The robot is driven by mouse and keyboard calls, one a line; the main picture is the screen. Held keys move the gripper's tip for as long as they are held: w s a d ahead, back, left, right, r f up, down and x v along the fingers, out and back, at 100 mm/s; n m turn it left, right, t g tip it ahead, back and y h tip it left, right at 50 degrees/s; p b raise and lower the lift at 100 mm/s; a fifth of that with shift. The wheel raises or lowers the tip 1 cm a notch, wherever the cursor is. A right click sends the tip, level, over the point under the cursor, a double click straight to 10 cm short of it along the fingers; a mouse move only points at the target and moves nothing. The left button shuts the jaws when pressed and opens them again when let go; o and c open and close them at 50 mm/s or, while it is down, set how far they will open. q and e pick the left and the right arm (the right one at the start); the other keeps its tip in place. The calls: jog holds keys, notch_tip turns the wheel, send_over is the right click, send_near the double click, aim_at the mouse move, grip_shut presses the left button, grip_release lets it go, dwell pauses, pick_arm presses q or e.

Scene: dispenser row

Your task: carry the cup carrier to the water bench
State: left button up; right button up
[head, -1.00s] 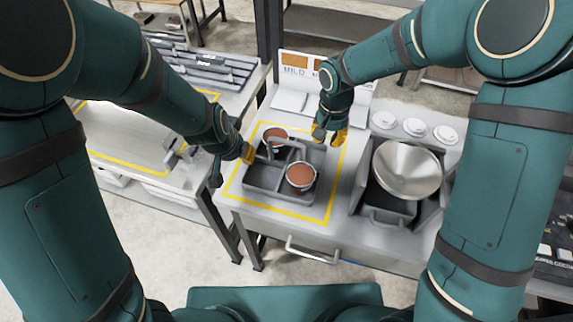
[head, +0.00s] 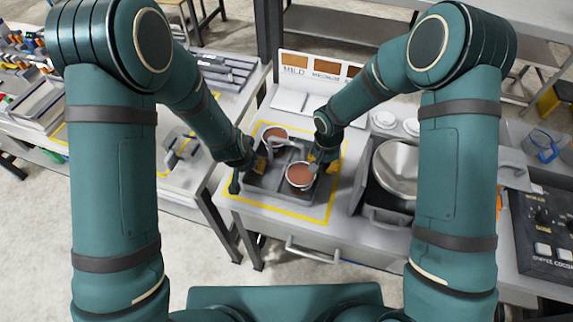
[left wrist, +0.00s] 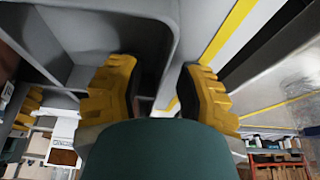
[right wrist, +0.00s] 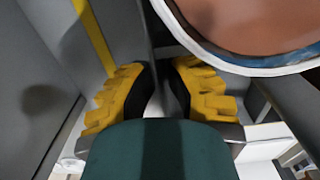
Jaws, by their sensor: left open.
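The cup carrier (head: 268,182) is a grey divided tray with a raised handle, standing on the middle bench inside a yellow outline. It holds two cups with brown contents, a rear cup (head: 275,135) and a front cup (head: 301,174). My left gripper (head: 259,165) is at the carrier's left side, open, its fingers on either side of a grey wall in the left wrist view. My right gripper (head: 317,161) is at the right side, beside the front cup. In the right wrist view a thin grey wall lies between its fingers; their grip on it is unclear.
A left bench (head: 180,185) stands across a narrow gap, with another yellow outline. A control panel (head: 545,225) is far right.

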pick_arm(q)
jog(key=shift+c, duration=0.3)
pick_arm(e)
jog(key=shift+c, duration=0.2)
pick_arm(q)
grip_shut()
pick_arm(e)
grip_shut()
pick_arm(q)
jog(key=shift+r, duration=0.15)
pick_arm(e)
jog(key=shift+r, duration=0.15)
